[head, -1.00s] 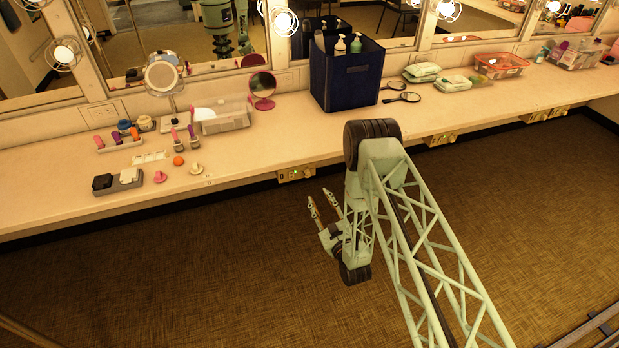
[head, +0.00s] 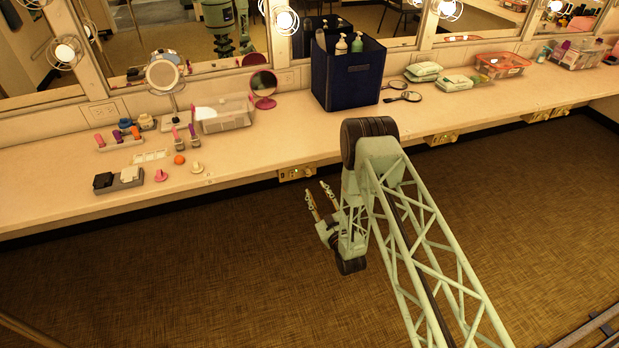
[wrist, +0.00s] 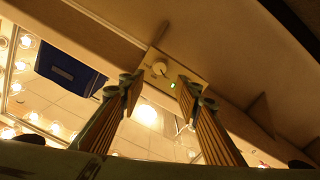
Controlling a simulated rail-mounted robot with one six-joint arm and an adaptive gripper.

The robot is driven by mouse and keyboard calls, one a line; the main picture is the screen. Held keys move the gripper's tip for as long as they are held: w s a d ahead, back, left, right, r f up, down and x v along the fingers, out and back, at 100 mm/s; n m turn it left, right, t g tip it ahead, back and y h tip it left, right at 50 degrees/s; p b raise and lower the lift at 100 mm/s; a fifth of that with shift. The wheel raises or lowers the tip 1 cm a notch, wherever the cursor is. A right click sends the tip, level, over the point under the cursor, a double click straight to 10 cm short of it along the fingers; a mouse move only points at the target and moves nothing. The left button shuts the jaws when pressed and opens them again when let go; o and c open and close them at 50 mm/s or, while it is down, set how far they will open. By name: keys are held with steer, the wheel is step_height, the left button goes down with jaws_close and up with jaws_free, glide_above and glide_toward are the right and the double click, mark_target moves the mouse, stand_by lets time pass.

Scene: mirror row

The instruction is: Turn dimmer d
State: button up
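A brass dimmer plate (head: 297,173) is on the counter's front edge, just beyond my gripper (head: 316,187). The wrist view shows this plate (wrist: 151,60) with a round pale knob (wrist: 159,68) and a small green light (wrist: 173,85). I cannot read a letter on it, so I cannot tell whether it is dimmer d. My gripper (wrist: 157,90) is open and empty, its fingertips below the knob and apart from it in the picture. The knob shows in the gap between the fingers.
More brass plates (head: 442,138) (head: 545,115) are along the counter edge to the right. The counter (head: 260,150) overhangs the floor. A blue bin (head: 347,80), a pink mirror (head: 263,90) and a dark two-part block (head: 118,181) stand on it. The floor before the counter is clear.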

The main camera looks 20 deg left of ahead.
mark_target(309, 174)
steer(key=x, duration=0.9)
steer(key=shift+w+a+b, duration=0.25)
steer(key=shift+w+b, duration=0.05)
steer(key=shift+b, duration=0.05)
steer(key=shift+c, duration=0.2)
steer(key=c, duration=0.8)
